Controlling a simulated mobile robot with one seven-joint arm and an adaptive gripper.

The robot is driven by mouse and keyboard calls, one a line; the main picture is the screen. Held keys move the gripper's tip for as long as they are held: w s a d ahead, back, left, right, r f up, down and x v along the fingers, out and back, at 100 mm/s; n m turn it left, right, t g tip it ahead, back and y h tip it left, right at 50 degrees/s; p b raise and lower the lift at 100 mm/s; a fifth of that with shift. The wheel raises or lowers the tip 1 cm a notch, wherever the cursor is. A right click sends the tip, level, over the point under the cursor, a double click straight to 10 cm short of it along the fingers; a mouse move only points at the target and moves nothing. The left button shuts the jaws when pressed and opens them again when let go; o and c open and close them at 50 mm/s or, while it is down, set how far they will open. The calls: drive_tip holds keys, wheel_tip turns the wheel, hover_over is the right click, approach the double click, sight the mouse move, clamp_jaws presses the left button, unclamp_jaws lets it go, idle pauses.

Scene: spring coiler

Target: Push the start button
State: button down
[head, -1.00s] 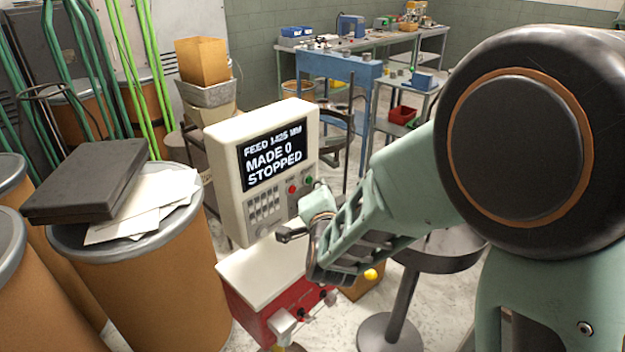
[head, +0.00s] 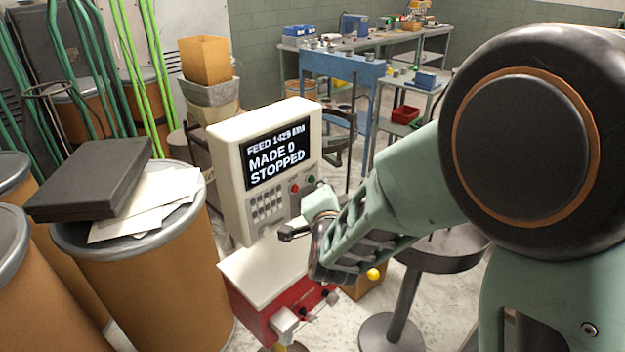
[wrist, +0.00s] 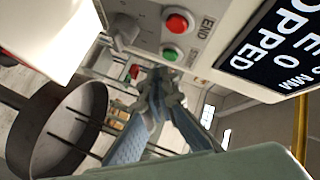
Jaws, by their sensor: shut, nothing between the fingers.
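The cream control box (head: 237,190) has a black screen (head: 275,155) reading "FEED 1425 MM, MADE 0, STOPPED". Below the screen are a red button (head: 294,188) and a green button (head: 309,180). In the wrist view the red button (wrist: 177,23) is labelled END; the green button (wrist: 170,54) has a partly hidden label. My gripper (head: 284,235) is shut and empty, in front of and below the buttons in the head view. In the wrist view its closed fingertips (wrist: 160,78) appear just below the green button, with no contact visible.
A grey knob (wrist: 124,32) sits beside the buttons. A red machine base with a cream top (head: 262,275) stands under the box. A dark round stand (head: 440,252) is at right. Drums (head: 140,270) crowd the left, one carrying papers and a black case (head: 90,180).

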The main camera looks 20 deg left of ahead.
idle(0.4)
drive_tip(key=shift+w+a+b, duration=0.15)
drive_tip(key=shift+a+b, duration=0.2)
drive_tip(key=shift+a, duration=0.05)
drive_tip(key=shift+w+a, duration=0.15)
drive_tip(key=shift+a, duration=0.2)
idle(0.8)
drive_tip(key=shift+d+b, duration=0.1)
drive_tip(key=shift+b, duration=0.25)
drive_tip(key=shift+s+d+b, duration=0.35)
drive_tip(key=shift+d+b, duration=0.1)
drive_tip(key=shift+d, duration=0.2)
drive_tip(key=shift+s+d+b, duration=0.3)
drive_tip(key=shift+d+b, duration=0.1)
drive_tip(key=shift+d, duration=0.35)
drive_tip(key=shift+s+d+b, duration=0.35)
drive_tip(key=shift+d, duration=0.45)
drive_tip(key=shift+s+d+b, duration=0.3)
drive_tip(key=shift+d+b, duration=0.1)
drive_tip(key=shift+d, duration=0.35)
